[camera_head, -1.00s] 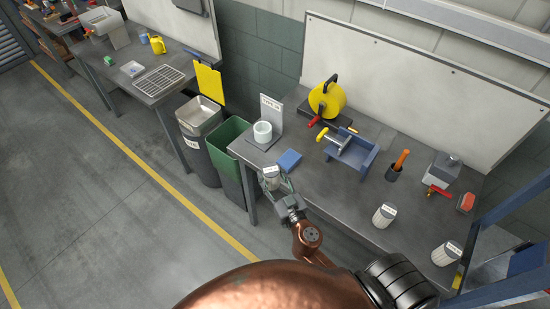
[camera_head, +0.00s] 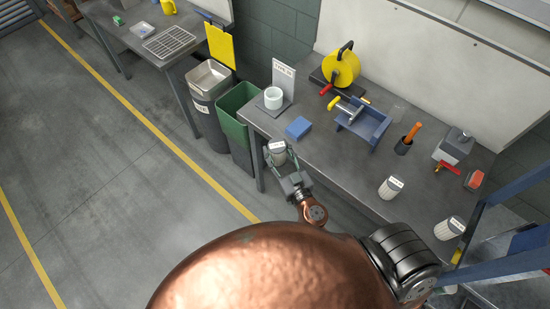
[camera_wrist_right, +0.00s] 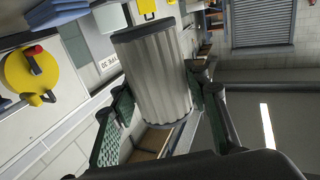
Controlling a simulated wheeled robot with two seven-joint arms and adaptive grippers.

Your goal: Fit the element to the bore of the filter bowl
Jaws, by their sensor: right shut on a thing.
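The element I hold is a pale pleated cylinder with a dark end cap (camera_wrist_right: 155,75); in the head view it shows with a white top label (camera_head: 277,147). My right gripper (camera_head: 280,160) is shut around its sides, and its green-padded fingers (camera_wrist_right: 163,105) flank it in the wrist view. It is held by the bench's front edge, nearer me than the bowl and apart from it. The filter bowl (camera_head: 273,98) is a white open-topped cylinder, upright on a dark plate before a label sign (camera_head: 283,78). Its bore is too small to see clearly. My left gripper is out of view.
A blue block (camera_head: 298,128) lies right of the bowl. Two other pleated elements stand on the bench (camera_head: 390,188), (camera_head: 449,228). A blue cradle (camera_head: 365,128) and yellow reel (camera_head: 342,68) are behind. A green bin (camera_head: 238,98) stands left of the bench.

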